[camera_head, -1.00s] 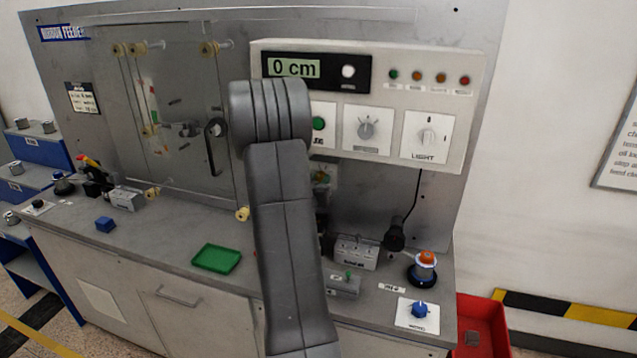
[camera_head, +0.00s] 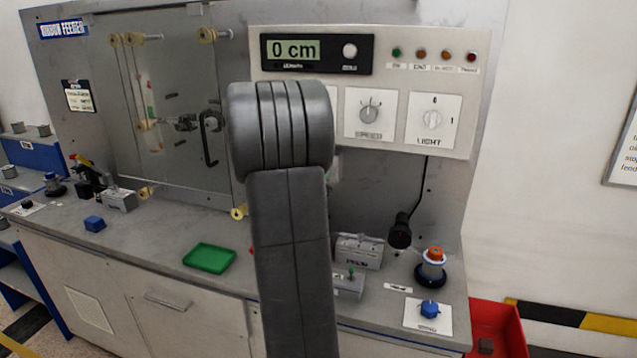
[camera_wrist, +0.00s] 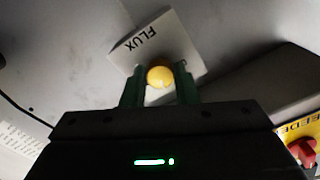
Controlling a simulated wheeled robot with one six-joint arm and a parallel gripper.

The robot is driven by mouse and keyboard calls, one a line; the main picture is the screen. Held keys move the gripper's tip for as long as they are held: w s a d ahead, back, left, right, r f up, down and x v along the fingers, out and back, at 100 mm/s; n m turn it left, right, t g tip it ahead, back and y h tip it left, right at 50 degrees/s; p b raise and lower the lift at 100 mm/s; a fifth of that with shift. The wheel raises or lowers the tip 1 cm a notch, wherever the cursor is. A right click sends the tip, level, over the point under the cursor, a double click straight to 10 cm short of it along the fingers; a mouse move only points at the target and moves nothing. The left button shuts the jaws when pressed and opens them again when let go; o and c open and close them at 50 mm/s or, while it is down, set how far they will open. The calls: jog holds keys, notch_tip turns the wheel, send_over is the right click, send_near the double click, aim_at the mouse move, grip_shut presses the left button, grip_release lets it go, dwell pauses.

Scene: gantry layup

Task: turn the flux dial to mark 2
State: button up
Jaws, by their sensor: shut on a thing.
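In the wrist view, a pale plate lettered FLUX (camera_wrist: 146,38) shows at an angle, with the yellow flux dial (camera_wrist: 160,75) at its lower edge. My gripper (camera_wrist: 159,86) has its two green fingers either side of the dial and is shut on it. The dial's pointer and any marks round it cannot be made out. In the head view my own arm hides the gripper and the flux dial.
A panel (camera_head: 480,100) carries a "0 cm" display (camera_head: 293,50), a speed knob (camera_head: 369,112) and a light switch (camera_head: 432,120). On the bench are a green tray (camera_head: 209,257), a blue knob (camera_head: 429,308) and an orange-topped post (camera_head: 434,256). A red bin (camera_head: 510,320) stands right.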

jog(key=shift+m+b, duration=0.3)
jog(key=shift+m, duration=0.2)
jog(key=o, duration=1)
jog(key=shift+s, duration=0.1)
jog(key=b+v, duration=0.1)
jog(key=v, duration=1.2)
jog(key=shift+s, duration=0.3)
jog(key=shift+a+r, duration=0.1)
jog(key=p+x, duration=0.1)
jog(key=x, duration=1.2)
jog(key=shift+w, duration=0.4)
